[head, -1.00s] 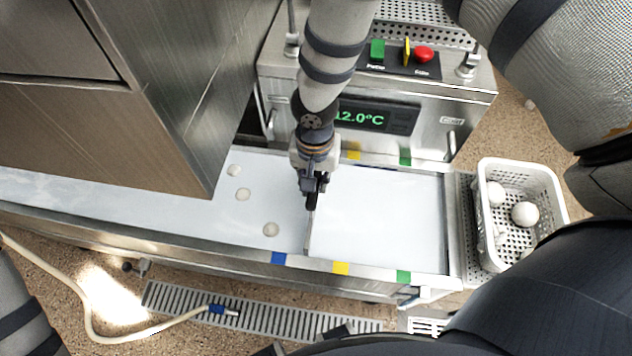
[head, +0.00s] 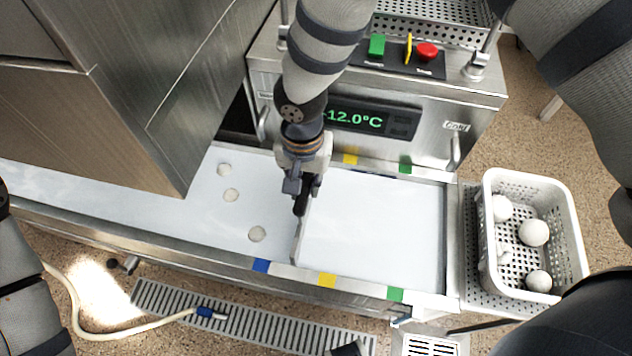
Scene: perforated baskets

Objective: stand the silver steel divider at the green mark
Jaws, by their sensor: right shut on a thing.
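The silver steel divider (head: 298,241) is a thin upright plate across the white trough (head: 370,225). Its near end is between the blue mark (head: 261,266) and the yellow mark (head: 327,280) on the front rail. The green mark (head: 396,294) is further right on that rail, and a matching green mark (head: 405,168) is on the back rail. My right gripper (head: 302,207) points down and is shut on the divider's top edge. It hides the divider's far part. I cannot tell whether the divider touches the trough floor. My left gripper is not in view.
Several pale round lumps, one here (head: 257,234), lie in the trough left of the divider. The trough right of it is clear. A white perforated basket (head: 573,235) with white balls stands at the right end. A steel control box (head: 470,110) stands behind; a steel cabinet (head: 120,130) overhangs the left.

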